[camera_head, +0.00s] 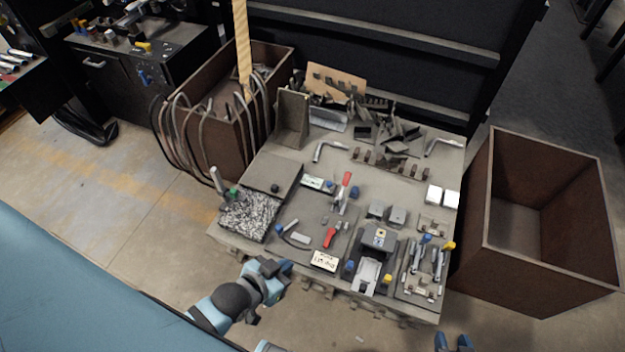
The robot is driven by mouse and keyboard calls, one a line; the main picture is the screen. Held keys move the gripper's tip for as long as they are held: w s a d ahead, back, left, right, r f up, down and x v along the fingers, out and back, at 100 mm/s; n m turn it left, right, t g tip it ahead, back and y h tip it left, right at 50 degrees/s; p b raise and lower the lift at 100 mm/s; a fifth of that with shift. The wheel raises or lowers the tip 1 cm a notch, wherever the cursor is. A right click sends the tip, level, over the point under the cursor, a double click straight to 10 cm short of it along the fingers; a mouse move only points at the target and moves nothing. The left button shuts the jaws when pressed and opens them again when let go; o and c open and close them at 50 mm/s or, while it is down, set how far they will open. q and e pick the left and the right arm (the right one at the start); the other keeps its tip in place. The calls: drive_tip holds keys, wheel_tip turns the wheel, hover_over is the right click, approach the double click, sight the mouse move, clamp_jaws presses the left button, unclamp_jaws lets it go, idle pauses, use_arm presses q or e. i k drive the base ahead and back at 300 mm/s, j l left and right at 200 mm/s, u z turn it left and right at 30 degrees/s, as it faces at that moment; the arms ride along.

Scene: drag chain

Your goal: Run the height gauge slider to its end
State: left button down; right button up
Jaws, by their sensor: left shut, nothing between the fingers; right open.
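I cannot pick out the height gauge with certainty. A short grey upright post (215,180) with a green part (234,192) at its foot stands at the left edge of the bench, beside a speckled black-and-white plate (252,213); it may be the gauge. Its slider is too small to tell. My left gripper (278,275) is shut and empty in front of the bench's near edge, to the right of and nearer than the speckled plate. My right gripper (453,343) is open at the bottom edge, cut off by the frame, in front of the bench's near right corner.
The grey bench (330,220) is crowded with small tools, blocks and a red-handled clamp (345,185). A rusty bin (270,70) with hanging hoses (180,130) stands at the back left. An empty brown bin (490,190) stands right. Bare floor lies left of the bench.

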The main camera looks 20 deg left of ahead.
sight(233, 193)
drive_tip(key=u, duration=1.5)
